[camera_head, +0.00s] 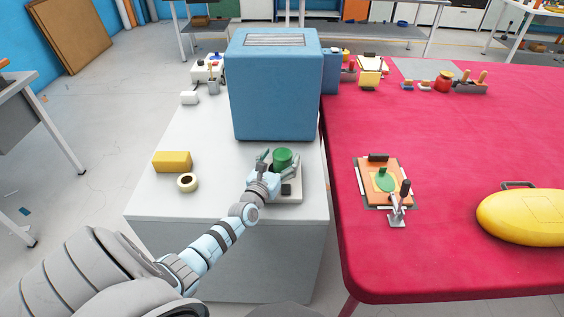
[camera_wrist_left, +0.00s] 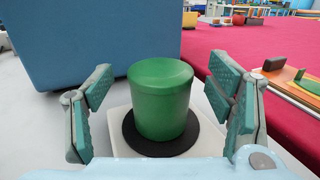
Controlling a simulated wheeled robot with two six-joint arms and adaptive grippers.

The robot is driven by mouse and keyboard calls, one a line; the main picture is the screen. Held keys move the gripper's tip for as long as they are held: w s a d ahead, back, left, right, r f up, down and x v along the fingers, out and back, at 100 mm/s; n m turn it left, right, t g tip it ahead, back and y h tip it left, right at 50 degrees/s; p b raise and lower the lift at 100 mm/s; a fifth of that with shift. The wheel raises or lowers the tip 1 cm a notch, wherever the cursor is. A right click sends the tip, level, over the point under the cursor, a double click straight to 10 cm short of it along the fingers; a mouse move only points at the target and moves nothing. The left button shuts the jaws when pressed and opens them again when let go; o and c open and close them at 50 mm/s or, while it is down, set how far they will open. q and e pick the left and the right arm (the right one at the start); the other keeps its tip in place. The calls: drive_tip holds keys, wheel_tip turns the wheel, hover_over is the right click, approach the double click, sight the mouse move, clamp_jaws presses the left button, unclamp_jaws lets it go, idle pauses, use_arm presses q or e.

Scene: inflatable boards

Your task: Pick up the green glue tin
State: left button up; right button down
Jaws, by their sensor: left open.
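The green glue tin (camera_head: 282,158) stands upright on a small white base at the front right of the white table. In the left wrist view the tin (camera_wrist_left: 160,98) rests on a black round pad (camera_wrist_left: 160,140). My left gripper (camera_head: 276,162) is open, with its fingers on either side of the tin. In the left wrist view the gripper (camera_wrist_left: 160,105) shows a visible gap between each finger and the tin. My right gripper is not in view.
A large blue box (camera_head: 276,90) stands just behind the tin. A yellow block (camera_head: 172,161) and a tape roll (camera_head: 187,182) lie to the left. The red table (camera_head: 450,140) on the right holds an orange board (camera_head: 370,190) and a yellow inflatable (camera_head: 525,215).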

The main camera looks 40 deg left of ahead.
use_arm(q)
drive_tip(key=shift+x, duration=1.05)
drive_tip(key=shift+f, duration=0.1)
drive_tip(key=c, duration=1.7)
drive_tip(key=shift+o, duration=0.2)
